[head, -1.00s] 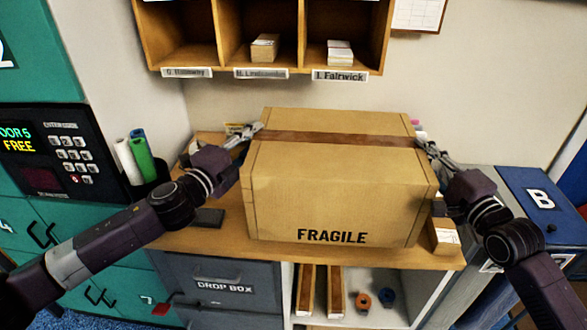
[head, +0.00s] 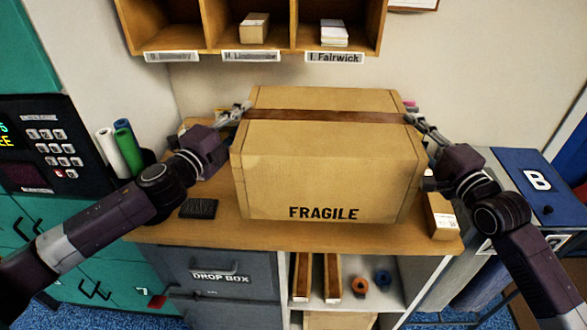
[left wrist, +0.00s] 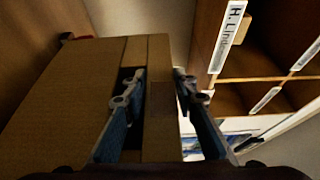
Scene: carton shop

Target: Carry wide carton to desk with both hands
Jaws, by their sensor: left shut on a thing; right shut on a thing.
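The wide brown carton (head: 325,160), with a dark tape band and FRAGILE on its front, is over the wooden desk (head: 225,232). It looks level; I cannot tell whether its underside touches the top. My left gripper (head: 242,112) is shut on the carton's left side near the tape band. In the left wrist view, its fingers (left wrist: 160,85) sit on both sides of a narrow part of the carton (left wrist: 75,105). My right gripper (head: 412,121) is shut on the carton's right side; its fingertips are partly hard to make out.
Pigeonholes (head: 250,53) hang on the wall behind. A small box (head: 440,215) stands close at right.

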